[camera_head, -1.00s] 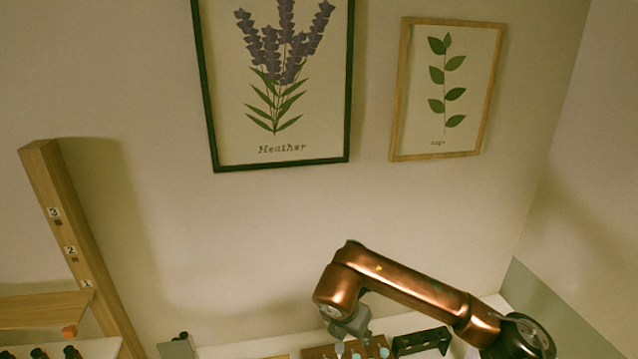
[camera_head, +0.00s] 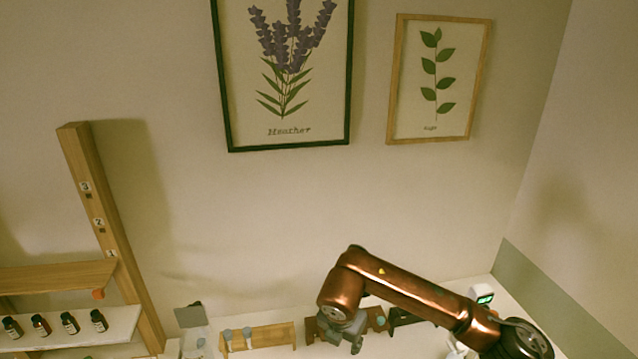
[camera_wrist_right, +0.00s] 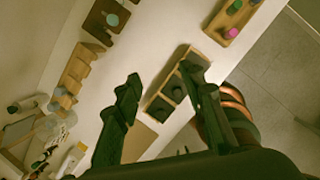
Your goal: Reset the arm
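My right arm (camera_head: 410,291), copper-coloured, reaches in from the lower right in the head view and bends down at its elbow. Its grey right gripper (camera_head: 354,343) hangs over the white counter at the bottom edge. In the right wrist view the two dark fingers of the right gripper (camera_wrist_right: 162,72) are spread wide apart with nothing between them. A wooden box with dark compartments (camera_wrist_right: 160,105) shows beyond the fingers, close to the right one. My left gripper is in neither view.
A wooden rack (camera_head: 105,235) with a shelf of small dark bottles (camera_head: 70,323) stands at left. A wooden holder (camera_head: 270,337) with grey-topped items sits on the counter (camera_head: 400,345). A small device with a green screen (camera_head: 483,295) is at right. Two framed plant pictures hang behind.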

